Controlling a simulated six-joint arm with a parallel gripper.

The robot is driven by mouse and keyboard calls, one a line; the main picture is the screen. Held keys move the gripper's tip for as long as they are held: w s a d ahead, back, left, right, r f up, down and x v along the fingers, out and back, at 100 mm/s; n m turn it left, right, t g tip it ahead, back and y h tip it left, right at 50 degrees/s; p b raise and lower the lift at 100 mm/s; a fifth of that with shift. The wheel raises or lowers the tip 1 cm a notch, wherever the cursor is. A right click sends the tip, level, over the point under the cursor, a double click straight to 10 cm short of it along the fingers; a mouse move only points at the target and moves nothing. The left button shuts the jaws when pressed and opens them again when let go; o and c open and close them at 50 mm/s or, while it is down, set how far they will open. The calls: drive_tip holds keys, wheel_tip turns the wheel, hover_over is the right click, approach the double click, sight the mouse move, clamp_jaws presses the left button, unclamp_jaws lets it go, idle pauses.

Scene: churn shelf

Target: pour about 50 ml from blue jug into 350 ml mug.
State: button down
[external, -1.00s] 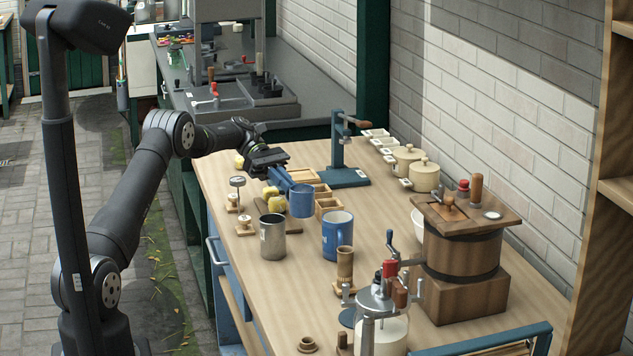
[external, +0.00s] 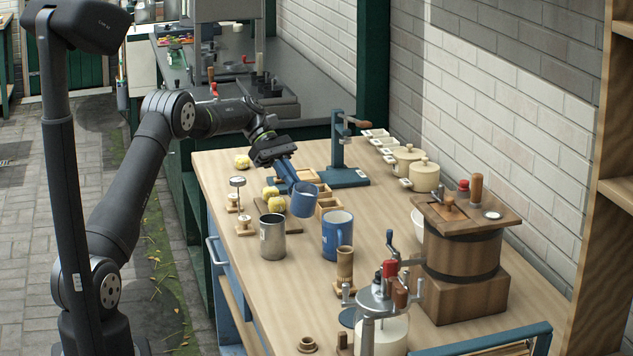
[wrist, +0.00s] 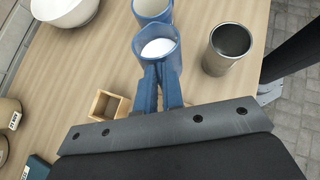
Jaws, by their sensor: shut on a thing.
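My gripper (external: 293,186) is shut on the blue jug (external: 305,201), holding it above the table, slightly tilted. In the wrist view the jug (wrist: 158,60) is at the tips of my blue fingers (wrist: 161,78), with white liquid inside. A blue mug (external: 336,238) with a handle and a pale mark stands upright on the table, near and to the right of the jug; the mark is too small to read. In the wrist view this mug (wrist: 152,8) is just beyond the jug, cut off by the top edge. A grey metal cup (external: 272,241) stands left of the mug.
A wooden cylinder (external: 345,268) stands close in front of the mug. Wooden compartments (external: 327,206) and yellow lumps (external: 276,203) lie behind. A blue stand (external: 340,160) is farther back. A wooden churn (external: 463,250) stands at right. The table front-left of the mug is mostly clear.

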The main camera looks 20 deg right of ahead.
drive_tip(key=s+d+r+t+y, duration=0.2)
drive_tip(key=s+r+t, duration=0.1)
drive_tip(key=s+t, duration=0.1)
drive_tip(key=shift+s+d+r, duration=0.25)
drive_tip(key=shift+s, duration=0.2)
drive_tip(key=shift+s+r, duration=0.1)
drive_tip(key=shift+s+d+r+t+y, duration=0.3)
drive_tip(key=shift+s+r+t, duration=0.1)
drive_tip(key=shift+t, duration=0.2)
drive_tip(key=shift+s+d+r+t+y, duration=0.2)
drive_tip(key=shift+s+r+t+y, duration=0.15)
drive_tip(key=shift+t, duration=0.25)
drive_tip(key=shift+s+d+r+t+y+p, duration=0.25)
drive_tip(key=shift+s+t+p, duration=0.15)
drive_tip(key=shift+s+t, duration=0.1)
drive_tip(key=shift+s+d+r+t+y+p, duration=0.25)
drive_tip(key=shift+s+t+p, duration=0.15)
drive_tip(key=shift+t+p, duration=0.1)
drive_tip(key=shift+s+d+r+t+y+p, duration=0.15)
drive_tip(key=shift+s+r+t+y+p, duration=0.15)
drive_tip(key=shift+s+t, duration=0.2)
idle(1.4)
